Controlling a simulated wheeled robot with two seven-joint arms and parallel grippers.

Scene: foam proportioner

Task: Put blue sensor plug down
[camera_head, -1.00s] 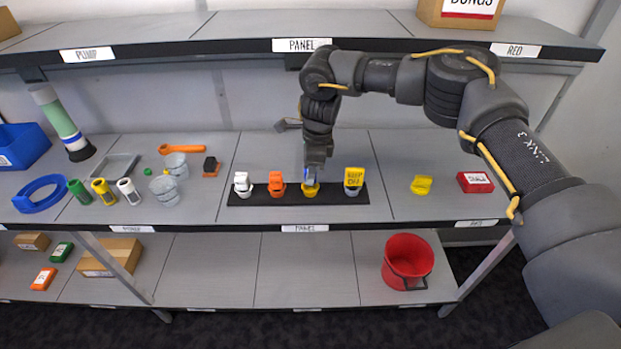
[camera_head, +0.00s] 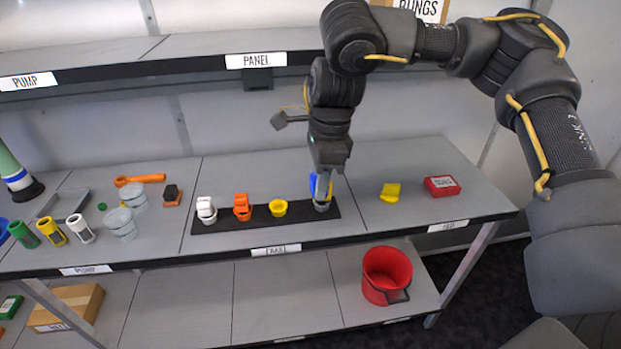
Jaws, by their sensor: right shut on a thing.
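The blue sensor plug (camera_head: 313,186) is in my right gripper (camera_head: 321,175), at the right end of the black strip (camera_head: 262,218). The gripper is shut on it and points down. The plug is in front of or over the grey socket (camera_head: 321,206), which has a yellow tag largely hidden behind the gripper; I cannot tell whether the plug touches the socket. To its left on the strip are an open yellow socket (camera_head: 278,208), an orange plug (camera_head: 242,207) and a white plug (camera_head: 206,210). My left gripper is not in view.
A yellow piece (camera_head: 390,192) and a red box (camera_head: 441,186) lie right of the strip. Clear cups (camera_head: 121,224) and coloured tubes stand at the left. The upper shelf edge (camera_head: 170,68) runs behind my arm. A red bucket (camera_head: 386,275) is on the lower shelf.

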